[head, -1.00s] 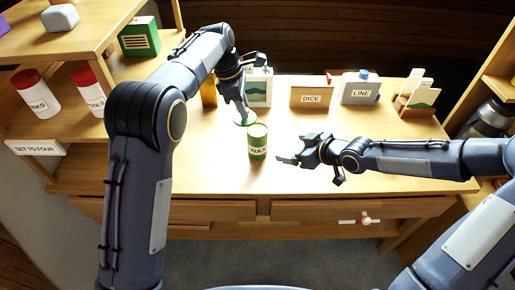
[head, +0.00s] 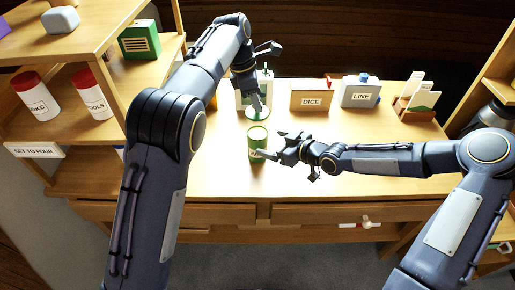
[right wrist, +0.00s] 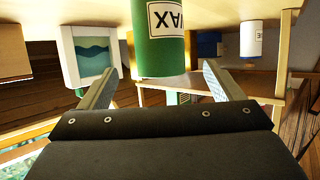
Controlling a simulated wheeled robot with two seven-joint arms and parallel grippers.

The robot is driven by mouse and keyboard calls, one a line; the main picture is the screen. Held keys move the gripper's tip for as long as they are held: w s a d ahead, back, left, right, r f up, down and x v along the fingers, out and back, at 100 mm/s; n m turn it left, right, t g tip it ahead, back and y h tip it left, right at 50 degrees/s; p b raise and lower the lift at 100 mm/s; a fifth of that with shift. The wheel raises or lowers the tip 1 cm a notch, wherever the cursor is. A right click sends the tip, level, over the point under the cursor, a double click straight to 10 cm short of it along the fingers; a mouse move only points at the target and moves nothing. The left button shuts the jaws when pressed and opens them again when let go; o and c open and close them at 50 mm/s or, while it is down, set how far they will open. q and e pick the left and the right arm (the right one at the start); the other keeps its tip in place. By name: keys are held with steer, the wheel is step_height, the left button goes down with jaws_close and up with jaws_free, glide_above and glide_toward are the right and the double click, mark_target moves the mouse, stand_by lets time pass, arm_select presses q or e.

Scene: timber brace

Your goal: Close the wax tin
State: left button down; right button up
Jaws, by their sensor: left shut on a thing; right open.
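The green wax tin (head: 258,137) stands upright on the desk, its top open and its label partly covered by my right gripper. My left gripper (head: 256,104) is shut on the green lid (head: 257,114), held above and just behind the tin, apart from it. My right gripper (head: 268,150) is open at the tin's right side, with its fingers reaching toward it. In the right wrist view the tin (right wrist: 158,52) appears upside down, ahead of and between the open fingers. I cannot tell whether either finger touches it.
A dice box (head: 310,101), a line container (head: 360,91) and a card holder (head: 417,103) stand along the desk's back. A picture stands behind my left gripper. Shelves with red-capped jars (head: 36,95) are at left. The desk's front right is clear.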

steer(key=x, duration=0.7)
steer(key=shift+w+a+f, duration=0.15)
steer(key=shift+a+f, duration=0.05)
steer(key=c, duration=1.5)
arm_select(q)
glide_above(261, 132)
steer(key=a, duration=0.1)
steer(key=shift+s+a+f, duration=0.1)
steer(key=shift+f, duration=1.15)
steer(key=shift+s+a+f, duration=0.1)
steer(key=shift+f, duration=1.15)
steer(key=shift+f, duration=0.85)
steer(key=shift+f, duration=0.65)
steer(key=c, duration=1.1)
jaws_free()
